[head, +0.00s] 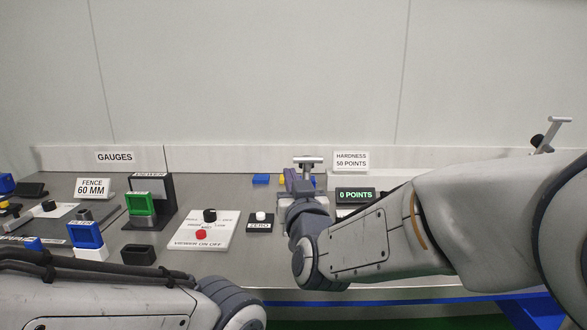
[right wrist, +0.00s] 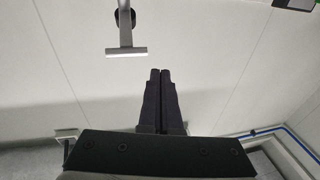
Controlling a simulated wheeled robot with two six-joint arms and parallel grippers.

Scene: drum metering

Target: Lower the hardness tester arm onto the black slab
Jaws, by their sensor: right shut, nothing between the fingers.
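A grey lever with a T-shaped bar (head: 559,120) and a black pivot stands raised at the far right of the head view; it looks like the tester arm. A like T-bar with a black knob (right wrist: 126,51) shows in the right wrist view, apart from the fingers. The hardness display (head: 355,195) reads 0 POINTS. My right arm hides most of the tester, and I cannot make out the black slab clearly. My right gripper (head: 293,180) is shut and empty, left of the display; its dark fingers (right wrist: 160,72) are together. My left gripper is out of view.
Another T-topped post (head: 308,161) stands beside my right gripper. Left are a viewer switch panel (head: 205,232), a zero button (head: 260,220), a green frame (head: 140,203) and a blue frame (head: 86,235). A low ledge and wall close the back. Small blue and yellow blocks lie near it.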

